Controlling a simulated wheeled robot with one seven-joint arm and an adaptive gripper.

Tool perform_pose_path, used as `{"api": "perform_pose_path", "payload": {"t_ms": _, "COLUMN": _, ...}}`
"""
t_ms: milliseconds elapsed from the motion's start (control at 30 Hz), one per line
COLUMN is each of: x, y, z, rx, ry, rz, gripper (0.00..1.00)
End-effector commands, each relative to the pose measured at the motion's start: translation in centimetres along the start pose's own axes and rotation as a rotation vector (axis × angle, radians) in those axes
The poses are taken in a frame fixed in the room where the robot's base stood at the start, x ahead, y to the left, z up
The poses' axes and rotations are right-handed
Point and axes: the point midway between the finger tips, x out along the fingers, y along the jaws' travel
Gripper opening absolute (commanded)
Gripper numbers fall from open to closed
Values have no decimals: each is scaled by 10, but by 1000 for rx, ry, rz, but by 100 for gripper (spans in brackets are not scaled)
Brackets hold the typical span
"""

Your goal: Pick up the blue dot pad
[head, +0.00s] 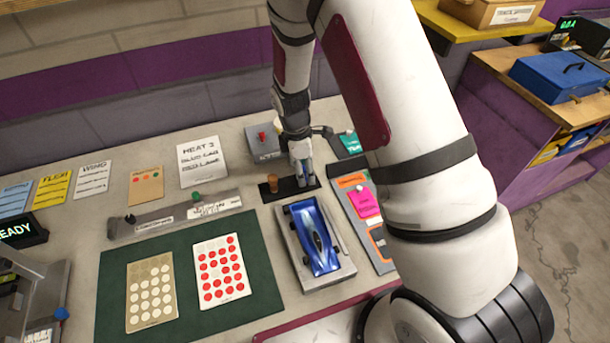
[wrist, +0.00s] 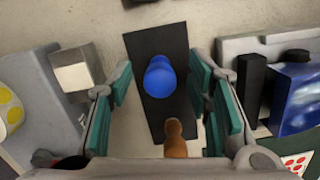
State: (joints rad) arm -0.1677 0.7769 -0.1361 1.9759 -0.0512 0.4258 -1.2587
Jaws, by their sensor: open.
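The blue dot pad is most likely the round-topped blue piece (wrist: 160,77) standing on a black strip (wrist: 147,45) in the wrist view. My gripper (wrist: 160,84) is open, with its teal-lined fingers on either side of the blue piece and visible gaps to both. In the head view my gripper (head: 302,168) points down over the right part of the black strip (head: 271,195). It mostly hides the blue piece there. Height above the strip is hard to tell.
A brown piece (wrist: 175,138) stands on the same strip, close to the fingers. A blue car (head: 313,238) rests on a grey block just in front. A grey box (head: 263,142) stands behind. Dotted cards (head: 222,268) lie on a green mat (head: 190,265) at front left.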

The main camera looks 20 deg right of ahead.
Motion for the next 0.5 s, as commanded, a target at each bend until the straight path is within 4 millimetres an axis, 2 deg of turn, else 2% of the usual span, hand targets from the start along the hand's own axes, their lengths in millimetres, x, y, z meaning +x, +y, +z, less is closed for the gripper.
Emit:
{"api": "perform_pose_path", "payload": {"t_ms": 233, "x": 2, "y": 0, "z": 0, "rx": 0, "ry": 0, "rz": 0, "gripper": 46}}
{"api": "perform_pose_path", "payload": {"t_ms": 267, "x": 2, "y": 0, "z": 0, "rx": 0, "ry": 0, "rz": 0, "gripper": 41}}
{"api": "perform_pose_path", "payload": {"t_ms": 433, "x": 2, "y": 0, "z": 0, "rx": 0, "ry": 0, "rz": 0, "gripper": 2}}
{"api": "perform_pose_path", "payload": {"t_ms": 500, "x": 2, "y": 0, "z": 0, "rx": 0, "ry": 0, "rz": 0, "gripper": 0}}
